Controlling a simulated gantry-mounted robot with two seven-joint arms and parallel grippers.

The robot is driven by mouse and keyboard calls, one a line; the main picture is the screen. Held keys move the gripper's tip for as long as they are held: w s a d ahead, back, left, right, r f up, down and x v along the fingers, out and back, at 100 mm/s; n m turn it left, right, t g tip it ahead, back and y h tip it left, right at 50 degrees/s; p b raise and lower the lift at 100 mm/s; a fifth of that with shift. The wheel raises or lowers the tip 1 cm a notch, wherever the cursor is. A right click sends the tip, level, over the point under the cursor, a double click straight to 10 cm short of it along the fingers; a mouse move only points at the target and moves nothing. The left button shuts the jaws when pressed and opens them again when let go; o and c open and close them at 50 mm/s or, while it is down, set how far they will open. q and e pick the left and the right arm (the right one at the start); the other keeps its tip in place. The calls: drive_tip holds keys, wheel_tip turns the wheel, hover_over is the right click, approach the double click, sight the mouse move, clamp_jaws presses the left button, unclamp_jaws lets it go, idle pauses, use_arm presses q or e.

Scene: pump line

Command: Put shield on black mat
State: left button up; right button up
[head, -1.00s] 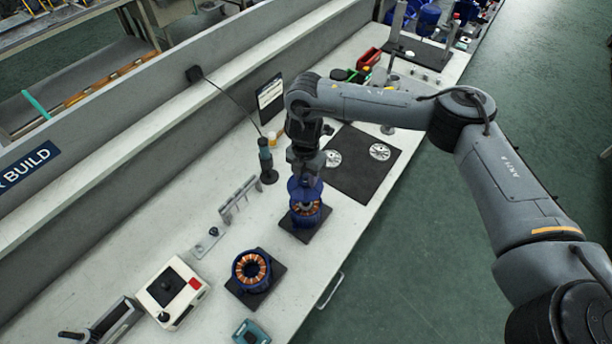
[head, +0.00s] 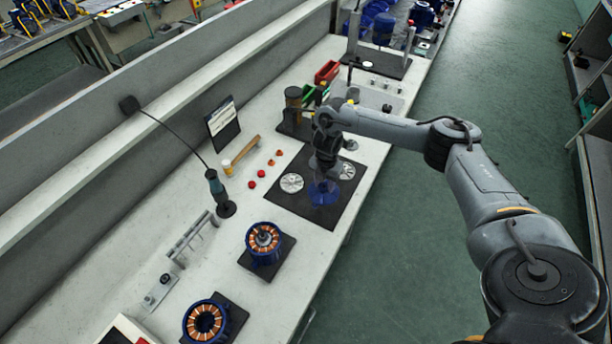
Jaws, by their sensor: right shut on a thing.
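The shield (head: 323,193) is a blue part under my right gripper (head: 323,178), which is shut on it. It is over the front half of the black mat (head: 291,168); I cannot tell whether it touches the mat. My gripper and wrist hide its top. Two silver discs lie on the mat, one to the left of the shield (head: 291,183) and one partly behind my wrist (head: 347,171). My left gripper is not in view.
A blue motor housing with copper windings (head: 263,238) stands on a dark pad, with a similar one (head: 205,320) nearer. Red and green bins (head: 327,72) are behind.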

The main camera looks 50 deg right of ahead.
sight(328, 195)
drive_tip(key=shift+s+d+f, duration=0.15)
drive_tip(key=shift+s+f, duration=0.35)
drive_tip(key=shift+s, duration=0.1)
drive_tip(key=shift+s+f+b, duration=0.2)
drive_tip(key=shift+f+b, duration=0.1)
drive_tip(key=shift+f, duration=0.2)
drive_tip(key=shift+f+b, duration=2)
drive_tip(key=shift+b, duration=0.15)
drive_tip(key=shift+p, duration=0.4)
drive_tip(key=shift+f, duration=0.55)
drive_tip(key=o, duration=1.3)
